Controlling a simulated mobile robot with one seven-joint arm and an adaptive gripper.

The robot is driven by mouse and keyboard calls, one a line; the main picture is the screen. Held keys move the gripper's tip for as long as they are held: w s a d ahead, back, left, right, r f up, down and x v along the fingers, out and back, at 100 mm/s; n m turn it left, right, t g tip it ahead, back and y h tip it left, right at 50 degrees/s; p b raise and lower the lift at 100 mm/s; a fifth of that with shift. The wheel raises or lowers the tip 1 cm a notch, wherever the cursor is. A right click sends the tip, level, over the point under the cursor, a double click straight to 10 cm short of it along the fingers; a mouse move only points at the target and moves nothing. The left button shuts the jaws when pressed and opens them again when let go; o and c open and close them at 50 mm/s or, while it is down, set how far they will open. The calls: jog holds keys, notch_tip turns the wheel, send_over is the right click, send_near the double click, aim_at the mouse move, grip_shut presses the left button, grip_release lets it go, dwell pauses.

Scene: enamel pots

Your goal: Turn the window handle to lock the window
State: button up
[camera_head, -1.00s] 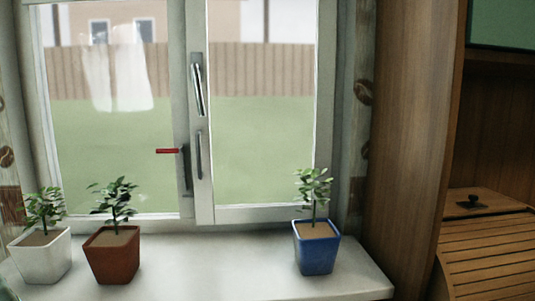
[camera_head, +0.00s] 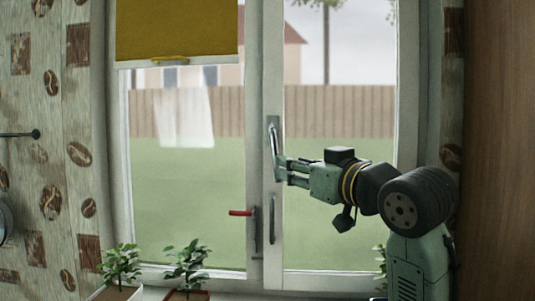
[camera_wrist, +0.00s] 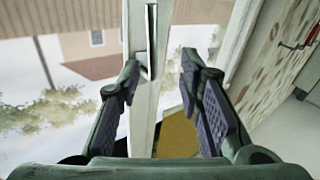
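The window handle (camera_head: 273,138) is a slim silver lever on a plate on the middle frame of the window. In the head view it points down, tilted slightly to the right at its lower end. In the wrist view the handle (camera_wrist: 151,42) is a dark bar with a bright edge, ahead of the fingertips. My gripper (camera_head: 281,171) is at the handle's lower end, coming from the right; it also shows in the wrist view (camera_wrist: 161,72). Its fingers are spread wide there, with the window frame between them. Contact with the handle cannot be told.
A red lever (camera_head: 240,213) sticks out left on the lower frame, beside a second dark handle (camera_head: 272,219). A yellow blind (camera_head: 178,30) covers the upper left pane. Potted plants (camera_head: 187,266) stand on the sill below. Wallpapered wall is at left, a wood panel (camera_head: 498,150) at right.

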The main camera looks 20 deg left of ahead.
aim_at(275, 160)
jog(key=p+x, duration=0.1)
jog(key=x, duration=0.2)
jog(key=p+x, duration=0.1)
jog(key=x, duration=0.2)
jog(key=w+p+x, duration=0.1)
jog(key=x, duration=0.2)
jog(key=shift+d+f+p, duration=0.1)
jog(key=shift+d+p, duration=0.15)
jog(key=shift+p, duration=0.15)
jog(key=shift+w+a+f, duration=0.1)
jog(key=shift+w+a, duration=0.25)
grip_shut()
